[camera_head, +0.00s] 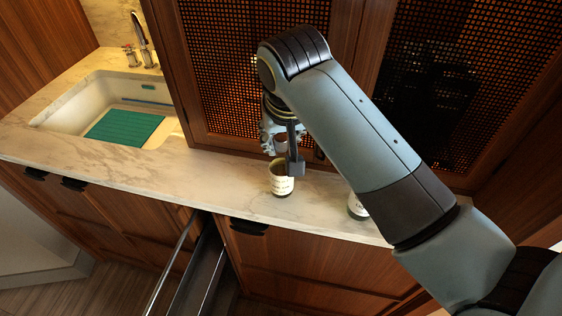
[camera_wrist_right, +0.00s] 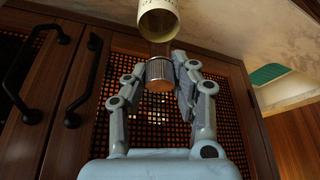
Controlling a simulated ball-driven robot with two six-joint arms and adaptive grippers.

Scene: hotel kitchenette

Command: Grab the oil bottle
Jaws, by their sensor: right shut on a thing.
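The oil bottle (camera_head: 281,183) stands upright on the marble counter near its front edge, dark with a pale label. My right gripper (camera_head: 281,141) is above it, pointing down, shut around its top; the arm hides part of the hand. In the right wrist view the picture is turned over: the oil bottle's pale label (camera_wrist_right: 158,20) is at the top, and its capped neck lies between the fingers of my right gripper (camera_wrist_right: 166,76). My left gripper is not in view.
Another bottle (camera_head: 356,207) with a pale label stands to the right, partly hidden by my right arm. A sink (camera_head: 60,113) with a green rack (camera_head: 124,128) and a tap (camera_head: 141,40) is at left. Mesh-front cabinets (camera_head: 225,70) rise behind. An open drawer (camera_head: 202,270) juts out below.

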